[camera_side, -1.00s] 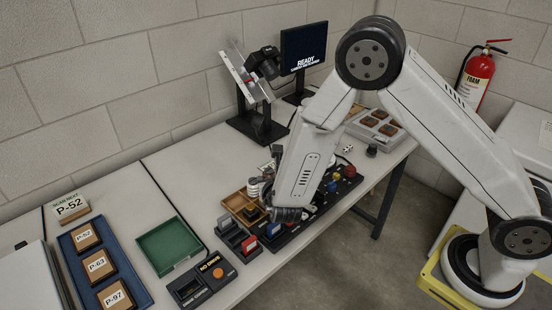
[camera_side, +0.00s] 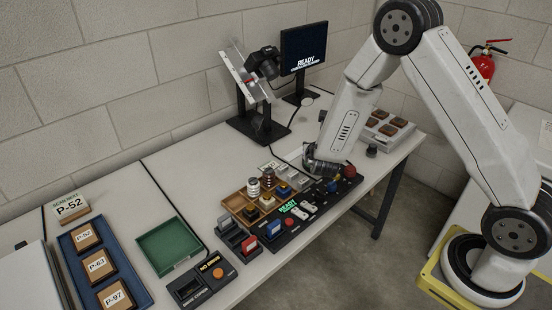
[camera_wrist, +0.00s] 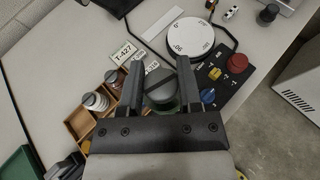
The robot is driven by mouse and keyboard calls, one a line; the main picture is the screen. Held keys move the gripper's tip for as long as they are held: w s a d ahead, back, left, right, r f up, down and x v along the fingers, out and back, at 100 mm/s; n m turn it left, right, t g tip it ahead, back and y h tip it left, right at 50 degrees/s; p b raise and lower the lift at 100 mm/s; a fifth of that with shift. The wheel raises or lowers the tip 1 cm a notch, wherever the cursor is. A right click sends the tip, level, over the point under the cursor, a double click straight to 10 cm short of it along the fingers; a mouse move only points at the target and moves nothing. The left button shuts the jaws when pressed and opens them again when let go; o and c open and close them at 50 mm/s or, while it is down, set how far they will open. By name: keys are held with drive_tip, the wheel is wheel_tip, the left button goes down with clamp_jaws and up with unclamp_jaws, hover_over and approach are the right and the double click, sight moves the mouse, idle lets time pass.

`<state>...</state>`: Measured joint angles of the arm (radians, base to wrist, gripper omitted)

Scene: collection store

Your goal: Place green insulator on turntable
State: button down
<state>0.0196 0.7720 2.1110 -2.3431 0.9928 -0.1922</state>
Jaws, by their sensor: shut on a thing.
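My gripper (camera_wrist: 158,82) is shut on the green insulator (camera_wrist: 163,100), which has a dark slotted cap and shows between the two fingers in the wrist view. The white round turntable (camera_wrist: 190,37), with angle marks on its face, lies just beyond the fingertips in that view; the insulator appears apart from it. In the side view my gripper (camera_side: 322,166) is over the back part of the control panel. There, the insulator and the turntable are hidden or too small to make out.
A wooden compartment tray (camera_wrist: 82,122) holds a white and a brown insulator, with label cards T-427 (camera_wrist: 122,55) beside it. The black control panel (camera_wrist: 222,72) carries a red button (camera_wrist: 237,63) and knobs. A camera stand (camera_side: 258,130) and monitor (camera_side: 304,48) stand behind.

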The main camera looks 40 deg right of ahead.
drive_tip(key=s+d+r+m+g+h, duration=0.1)
drive_tip(key=s+d, duration=0.2)
drive_tip(key=d, duration=0.8)
drive_tip(key=shift+s+d+r+m, duration=0.15)
drive_tip(key=shift+s+r+m, duration=0.15)
drive_tip(key=shift+s, duration=0.1)
drive_tip(key=w+d+f, duration=0.5)
drive_tip(key=w+f, duration=0.4)
drive_tip(key=w, duration=0.3)
drive_tip(key=shift+w+f, duration=0.2)
drive_tip(key=shift+w, duration=0.1)
drive_tip(key=shift+d, duration=0.1)
drive_tip(key=shift+w+d+f, duration=0.1)
drive_tip(key=shift+w+f, duration=0.1)
drive_tip(key=shift+f, duration=1.65)
drive_tip(key=shift+f, duration=0.2)
